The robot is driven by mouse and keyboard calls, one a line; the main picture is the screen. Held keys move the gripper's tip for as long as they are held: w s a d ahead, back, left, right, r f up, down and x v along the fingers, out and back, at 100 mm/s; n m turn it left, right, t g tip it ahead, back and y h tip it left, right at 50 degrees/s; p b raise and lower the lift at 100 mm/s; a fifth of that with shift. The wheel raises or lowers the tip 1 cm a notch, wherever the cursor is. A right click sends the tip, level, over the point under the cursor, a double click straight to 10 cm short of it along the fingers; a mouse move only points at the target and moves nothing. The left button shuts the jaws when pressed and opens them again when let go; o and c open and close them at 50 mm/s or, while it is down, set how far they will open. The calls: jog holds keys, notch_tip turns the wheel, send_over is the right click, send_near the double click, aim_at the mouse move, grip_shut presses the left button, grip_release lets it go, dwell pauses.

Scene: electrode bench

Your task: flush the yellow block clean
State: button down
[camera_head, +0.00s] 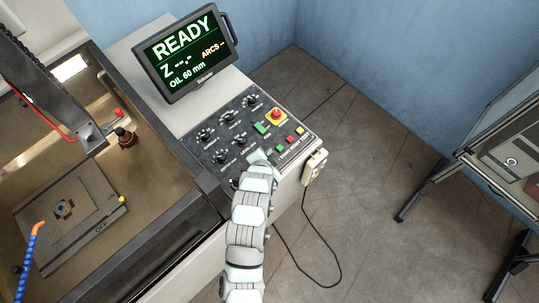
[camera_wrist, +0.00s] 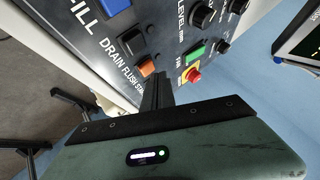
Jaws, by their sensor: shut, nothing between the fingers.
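My gripper (camera_head: 258,158) is over the front part of the control panel (camera_head: 205,160) in the head view. In the wrist view its dark fingers (camera_wrist: 157,88) are shut and empty, with the tips close to an orange button (camera_wrist: 147,67) beside the word FLUSH. I cannot tell whether they touch it. In the tank at left, a small dark piece with yellow on it, seemingly the yellow block (camera_head: 65,208), sits in the middle of a grey plate (camera_head: 88,222). Its surface is too small to judge. A blue hose with an orange nozzle (camera_head: 36,232) points near the plate.
A screen (camera_head: 190,52) reads READY and "OIL 60 mm". The panel has several knobs, a green button (camera_head: 261,127) and a red emergency knob (camera_head: 276,114) on yellow. A blue FILL button (camera_wrist: 113,7) shows in the wrist view. A corded pendant (camera_head: 315,165) hangs on the panel's right side.

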jog(key=shift+r, duration=0.25)
jog(key=shift+r+p, duration=0.9)
jog(key=shift+r, duration=1.6)
